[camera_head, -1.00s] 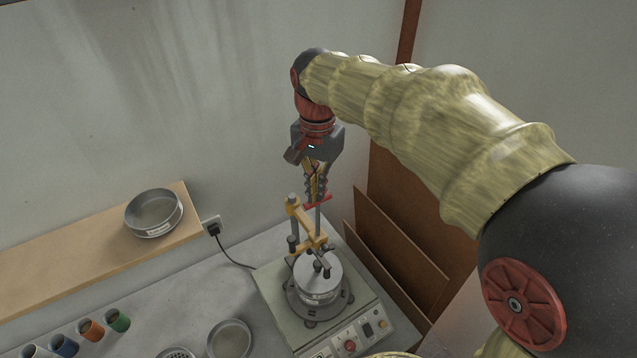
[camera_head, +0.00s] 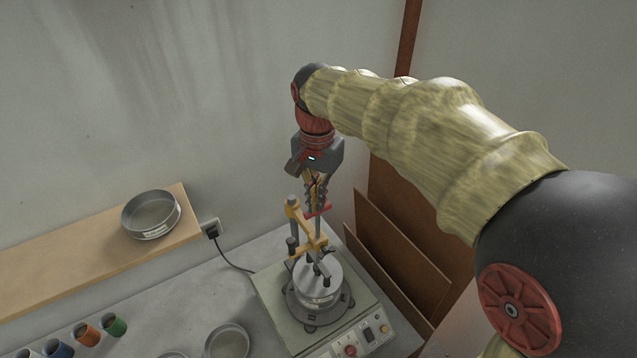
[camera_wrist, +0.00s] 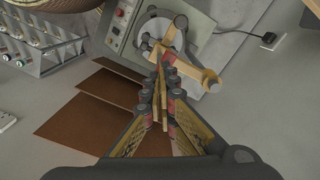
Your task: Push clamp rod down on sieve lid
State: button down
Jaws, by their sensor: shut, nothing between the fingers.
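The sieve lid (camera_head: 318,277) is a round grey disc on a sieve on the shaker machine; it shows in part in the wrist view (camera_wrist: 147,48). A yellow clamp arm (camera_head: 307,246) on posts stands over it, and it also shows in the wrist view (camera_wrist: 197,72). The clamp rod (camera_head: 322,263) hangs dark and upright above the lid's middle; its lower tip seems at or close to the lid, but contact cannot be told. My gripper (camera_head: 315,208) is shut and empty, pointing down above the clamp. In the wrist view the fingertips (camera_wrist: 162,88) meet over the clamp and hide part of it.
The shaker base (camera_head: 272,290) has a control panel with a red knob (camera_head: 351,350). A sieve (camera_head: 150,215) sits on a wooden shelf (camera_head: 75,245) at the left. Another sieve (camera_head: 227,343) and several coloured cups stand on the bench. Brown boards (camera_head: 395,275) lean at the right.

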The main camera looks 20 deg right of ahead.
jog(key=shift+f+b, duration=0.3)
jog(key=shift+f, duration=0.3)
jog(key=shift+r, duration=0.1)
jog(key=shift+r+p, duration=2.6)
jog(key=shift+r, duration=0.95)
